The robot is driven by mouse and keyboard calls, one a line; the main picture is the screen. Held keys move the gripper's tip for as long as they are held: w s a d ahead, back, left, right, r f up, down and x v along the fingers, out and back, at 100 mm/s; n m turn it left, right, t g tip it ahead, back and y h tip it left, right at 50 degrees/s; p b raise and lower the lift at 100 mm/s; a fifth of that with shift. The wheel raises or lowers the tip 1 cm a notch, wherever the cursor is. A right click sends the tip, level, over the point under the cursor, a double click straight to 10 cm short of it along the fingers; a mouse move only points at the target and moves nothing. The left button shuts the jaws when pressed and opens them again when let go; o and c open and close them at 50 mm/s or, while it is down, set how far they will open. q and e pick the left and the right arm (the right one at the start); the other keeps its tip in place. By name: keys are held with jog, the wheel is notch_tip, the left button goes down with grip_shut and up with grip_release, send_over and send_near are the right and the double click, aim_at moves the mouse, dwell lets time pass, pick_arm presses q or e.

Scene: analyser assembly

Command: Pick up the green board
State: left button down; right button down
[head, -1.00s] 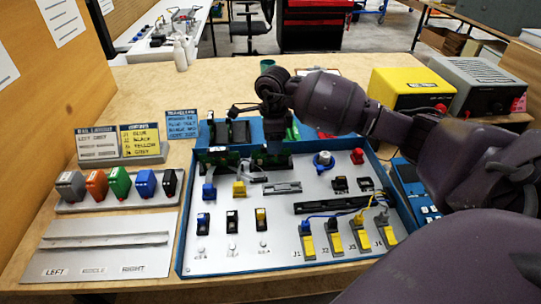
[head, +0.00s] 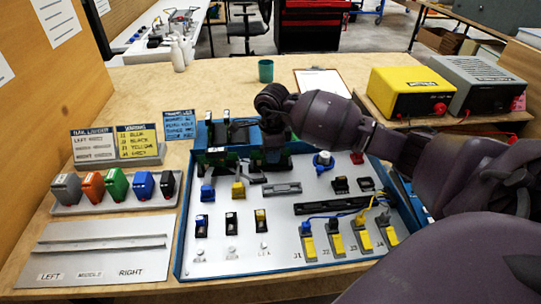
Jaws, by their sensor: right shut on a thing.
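The green board (head: 228,159) stands at the back left of the blue-edged panel (head: 229,252), largely hidden by dark parts and my right gripper. My right gripper (head: 273,155) points down at the back of the panel, with its dark fingers shut at the board's right part. The fingertips are small and dark, so the exact contact is hard to see. My left gripper is out of view.
The panel carries several switches, connectors and a round knob (head: 323,159). Coloured blocks stand in a grey rack (head: 115,203) at left, above a labelled plate (head: 92,262). A yellow box (head: 411,92) is back right. A green cup (head: 265,70) stands behind my arm.

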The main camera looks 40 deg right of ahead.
jog(key=shift+r, duration=0.1)
notch_tip(320, 180, up, 7)
jog(key=shift+w+p, duration=0.1)
jog(key=shift+p, duration=0.5)
notch_tip(320, 180, up, 13)
jog(key=p, duration=0.1)
jog(key=c, duration=1.6)
grip_release()
grip_shut()
